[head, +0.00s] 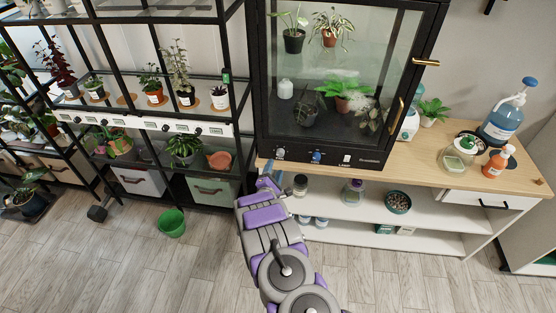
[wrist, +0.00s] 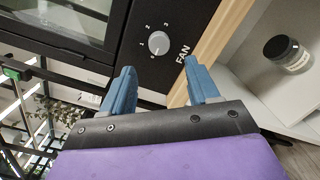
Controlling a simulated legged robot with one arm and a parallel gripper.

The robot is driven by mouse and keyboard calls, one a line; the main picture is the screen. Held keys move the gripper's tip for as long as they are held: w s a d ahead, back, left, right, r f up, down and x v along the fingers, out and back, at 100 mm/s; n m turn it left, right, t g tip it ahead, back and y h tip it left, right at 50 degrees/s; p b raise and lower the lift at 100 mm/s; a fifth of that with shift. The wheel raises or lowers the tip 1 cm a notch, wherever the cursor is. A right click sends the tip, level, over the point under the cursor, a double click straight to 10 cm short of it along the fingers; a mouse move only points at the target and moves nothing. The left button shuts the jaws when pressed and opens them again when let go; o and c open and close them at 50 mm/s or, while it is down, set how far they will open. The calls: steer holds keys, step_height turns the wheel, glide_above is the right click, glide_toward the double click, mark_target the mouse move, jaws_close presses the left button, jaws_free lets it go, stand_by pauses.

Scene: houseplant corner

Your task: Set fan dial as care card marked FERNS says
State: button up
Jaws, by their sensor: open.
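The fan dial (wrist: 158,43) is a round grey knob on the black front panel of the glass plant cabinet, with numbers around it and the word FAN beside it. A light mark on it seems to point to the lower left, near the 0, but is small. In the head view the fan dial (head: 281,153) sits at the cabinet's lower left. My gripper (wrist: 159,67) is open and empty, its two blue fingers apart just short of the dial. It also shows in the head view (head: 268,182). No care card marked FERNS is readable in either view.
A blue knob (head: 317,157) and a white switch (head: 347,159) sit right of the dial on the cabinet panel. The wooden bench top (head: 420,170) runs beneath. Black plant racks stand left. A dark-lidded jar (wrist: 287,53) stands on the shelf below. A green bucket (head: 172,222) is on the floor.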

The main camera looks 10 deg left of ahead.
mark_target(279, 155)
steer(key=w, duration=0.3)
steer(key=w+b, duration=0.1)
steer(key=w, duration=0.1)
steer(key=shift+w+d+f, duration=0.1)
steer(key=shift+w+d, duration=0.25)
steer(key=shift+d, duration=0.05)
steer(key=shift+w, duration=0.8)
steer(key=shift+d, duration=0.1)
steer(key=c, duration=1)
